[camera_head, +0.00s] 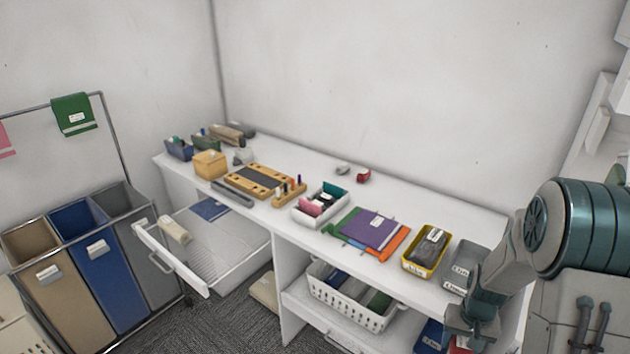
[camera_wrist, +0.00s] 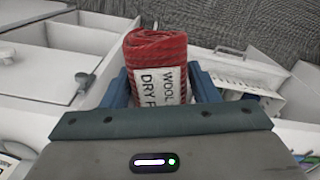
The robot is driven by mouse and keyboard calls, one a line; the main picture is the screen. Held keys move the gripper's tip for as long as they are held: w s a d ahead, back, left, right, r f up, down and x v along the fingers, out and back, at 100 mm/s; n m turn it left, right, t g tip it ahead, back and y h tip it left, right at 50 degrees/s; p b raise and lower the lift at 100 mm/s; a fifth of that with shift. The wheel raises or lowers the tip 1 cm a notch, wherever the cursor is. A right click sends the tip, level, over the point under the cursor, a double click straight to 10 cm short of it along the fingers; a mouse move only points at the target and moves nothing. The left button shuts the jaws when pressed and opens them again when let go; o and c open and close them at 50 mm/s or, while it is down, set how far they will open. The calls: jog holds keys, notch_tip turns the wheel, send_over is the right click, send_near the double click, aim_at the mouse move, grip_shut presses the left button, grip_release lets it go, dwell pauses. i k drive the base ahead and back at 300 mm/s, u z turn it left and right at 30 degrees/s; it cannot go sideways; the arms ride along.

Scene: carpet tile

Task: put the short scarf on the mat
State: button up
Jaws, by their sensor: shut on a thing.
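A red folded knitted cloth (camera_wrist: 150,48) stands between my fingers in the wrist view. Its white label reads "WOOL" and "DRY", with the rest cut off. My gripper (camera_wrist: 160,88) is shut on it, one blue finger on each side. In the head view my wrist hangs low at the right front of the bench, and the fingers are mostly out of sight. Several flat coloured pieces lie overlapping on the bench, with a purple one (camera_head: 369,229) on top and orange and green below. I cannot tell which flat piece is the mat.
A yellow bin (camera_head: 426,262), a white tray (camera_head: 320,217) and a wooden board (camera_head: 252,181) stand on the bench (camera_head: 440,213). A drawer (camera_head: 190,262) is pulled out at left, with a flat blue piece (camera_head: 211,208) inside. A white basket (camera_head: 350,313) sits below.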

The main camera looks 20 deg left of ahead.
aim_at(257, 178)
jog(key=u, duration=1.35)
jog(key=i, duration=0.9)
jog(key=z, duration=0.05)
